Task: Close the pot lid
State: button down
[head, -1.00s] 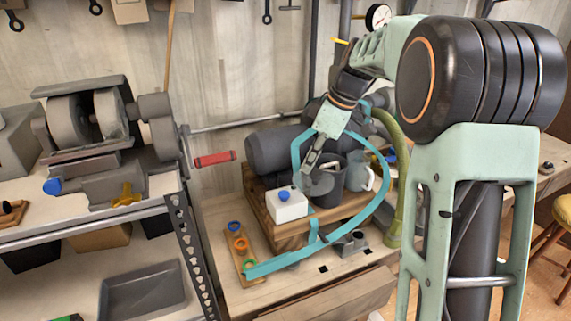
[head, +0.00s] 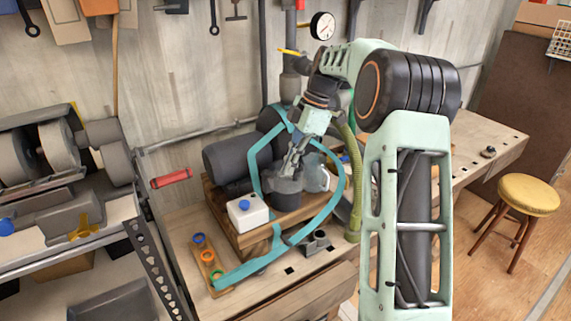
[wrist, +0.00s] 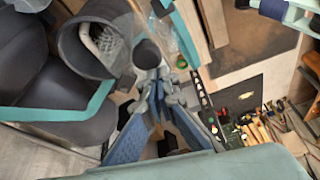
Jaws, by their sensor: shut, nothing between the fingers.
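The dark grey pot (head: 285,201) stands on the wooden board on the workbench. A grey round face (head: 286,185) shows at its top in the head view; I cannot tell whether this is the lid lying flat or tilted. In the wrist view a dark round vessel (wrist: 72,48), likely the pot, shows an open mouth with pale, wiry contents inside. A small dark round knob (wrist: 147,53) shows beside its rim, just beyond my fingertips. My gripper (head: 293,168) is shut and empty, pointing down close over the pot. Its fingers (wrist: 158,88) hide part of the pot area.
A dark cylinder (head: 235,160) lies behind the pot, and a translucent jug (head: 317,178) stands at its right. A white box with a blue cap (head: 247,212) is at front left. A teal band (head: 250,268) loops around the board. A green hose (head: 353,190) runs at right.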

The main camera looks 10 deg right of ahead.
jog(key=shift+w+d, duration=0.45)
jog(key=shift+d, duration=0.05)
jog(key=shift+a, duration=0.15)
dwell(0.4)
